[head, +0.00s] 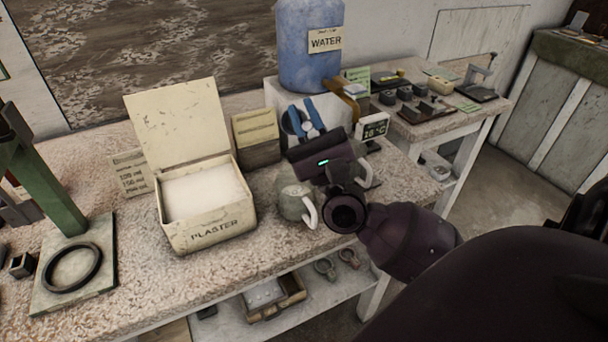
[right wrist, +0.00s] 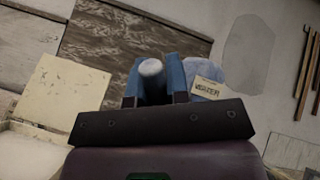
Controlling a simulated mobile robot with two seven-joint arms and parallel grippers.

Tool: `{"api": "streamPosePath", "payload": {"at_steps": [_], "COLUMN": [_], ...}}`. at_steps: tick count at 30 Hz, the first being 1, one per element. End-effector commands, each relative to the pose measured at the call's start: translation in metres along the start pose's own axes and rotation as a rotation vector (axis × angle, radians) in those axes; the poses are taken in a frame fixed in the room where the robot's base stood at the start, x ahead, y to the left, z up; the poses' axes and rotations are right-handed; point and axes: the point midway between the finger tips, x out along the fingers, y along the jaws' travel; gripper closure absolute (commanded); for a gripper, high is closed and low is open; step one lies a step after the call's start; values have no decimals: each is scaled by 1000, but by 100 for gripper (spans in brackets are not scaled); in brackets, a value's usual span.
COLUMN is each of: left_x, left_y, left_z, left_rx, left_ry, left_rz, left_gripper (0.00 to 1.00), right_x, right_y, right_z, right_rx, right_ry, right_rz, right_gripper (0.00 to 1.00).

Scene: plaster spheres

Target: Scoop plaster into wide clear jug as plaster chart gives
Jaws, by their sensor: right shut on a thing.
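The open plaster box (head: 208,237) stands on the bench, lid up, full of white plaster (head: 203,192). It also shows at the left of the right wrist view (right wrist: 30,157). A card with ml amounts (head: 131,174), seemingly the plaster chart, stands left of it. A pale see-through jug (head: 292,203) with a white handle stands right of the box; a second handle (head: 369,174) shows behind my gripper. My right gripper (head: 302,118) is raised above the jugs, its blue fingers shut on a pale round-ended thing (right wrist: 151,68), mostly hidden, perhaps a scoop. My left gripper is out of view.
A blue water container (head: 308,60) stands on a white block behind my gripper. A small box with a card (head: 256,145) and a thermometer display (head: 374,130) are near. A green stand (head: 52,180) with a black ring is at left. A second table (head: 450,112) holds small tools.

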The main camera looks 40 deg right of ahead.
Motion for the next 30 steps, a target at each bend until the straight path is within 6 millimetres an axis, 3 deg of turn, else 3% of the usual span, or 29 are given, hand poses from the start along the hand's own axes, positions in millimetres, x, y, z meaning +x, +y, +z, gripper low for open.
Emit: {"api": "streamPosePath", "payload": {"at_steps": [1, 11, 30], "left_x": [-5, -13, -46], "left_y": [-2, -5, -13], "left_z": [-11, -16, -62], "left_rx": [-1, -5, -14], "left_ry": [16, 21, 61], "left_rz": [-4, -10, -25], "left_gripper": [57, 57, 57], "right_x": [9, 13, 40], "right_y": [-7, -6, -22], "right_z": [6, 0, -2], "right_rx": [9, 44, 125], "right_ry": [11, 82, 242], "right_rz": [-10, -3, -4], "right_gripper": [100, 100, 100]}}
